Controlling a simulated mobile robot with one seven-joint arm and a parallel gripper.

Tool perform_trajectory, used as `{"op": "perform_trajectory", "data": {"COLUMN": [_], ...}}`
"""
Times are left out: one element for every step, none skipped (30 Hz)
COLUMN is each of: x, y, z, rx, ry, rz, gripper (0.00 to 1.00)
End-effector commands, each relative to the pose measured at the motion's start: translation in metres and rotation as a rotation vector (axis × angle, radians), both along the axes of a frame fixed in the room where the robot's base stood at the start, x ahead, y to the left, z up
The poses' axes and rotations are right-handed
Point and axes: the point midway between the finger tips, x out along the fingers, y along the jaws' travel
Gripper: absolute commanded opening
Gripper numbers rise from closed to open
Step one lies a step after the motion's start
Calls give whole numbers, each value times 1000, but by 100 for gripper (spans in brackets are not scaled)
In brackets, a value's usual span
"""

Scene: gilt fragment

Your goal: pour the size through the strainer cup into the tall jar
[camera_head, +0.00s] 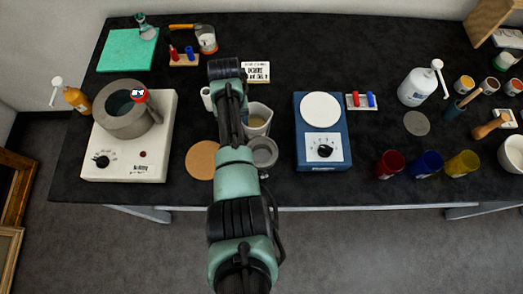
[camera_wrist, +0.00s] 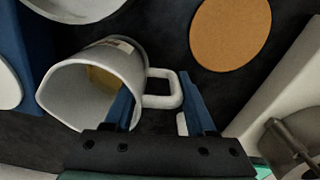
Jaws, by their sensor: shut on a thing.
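A pale grey jug (camera_head: 257,118) with a square-cornered handle and yellowish liquid inside is right of my arm; it also shows in the wrist view (camera_wrist: 65,95). My gripper (camera_wrist: 157,88) is shut on its handle, its blue fingers on either side. The arm hides the gripper in the head view. I cannot tell whether the jug is clear of the table. A round grey metal cup (camera_head: 264,150), perhaps the strainer cup, is just in front of the jug; a grey rim also shows at the top of the wrist view (camera_wrist: 85,8). Any jar beneath it is hidden.
A cork disc (camera_head: 201,160) lies left of the cup. A blue-bodied plate device (camera_head: 308,165) stands close on the right, a white hotplate (camera_head: 157,161) with a grey pot (camera_head: 128,120) on the left. A small sign (camera_head: 256,72) stands behind the jug.

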Motion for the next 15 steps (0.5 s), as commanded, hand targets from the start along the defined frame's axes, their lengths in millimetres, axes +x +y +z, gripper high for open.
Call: {"op": "perform_trajectory", "data": {"x": [0,-1,-2,-3,-4,-5,-6,-7,-9,-9,-11,-12,-13,-16,-18], "y": [0,0,0,-1,-1,-1,-1,-1,-2,-2,-2,-2,-3,-3,-4], "z": [11,15,21,26,31,38,43,49,59,66,71,79,85,82,83], "rx": [1,2,4,6,7,10,12,14,18,21,24,27,31,35,40], "ry": [-10,-18,-27,-36,-46,-61,-73,-88,-107,-124,-139,-161,-178,-198,-226], "rz": [0,-1,-2,-2,-3,-3,-3,-5,-5,-5,-5,-5,-5,-5,-5], "gripper": [0,0,0,0,0,0,0,0,0,0,0,0,0,0,0]}}
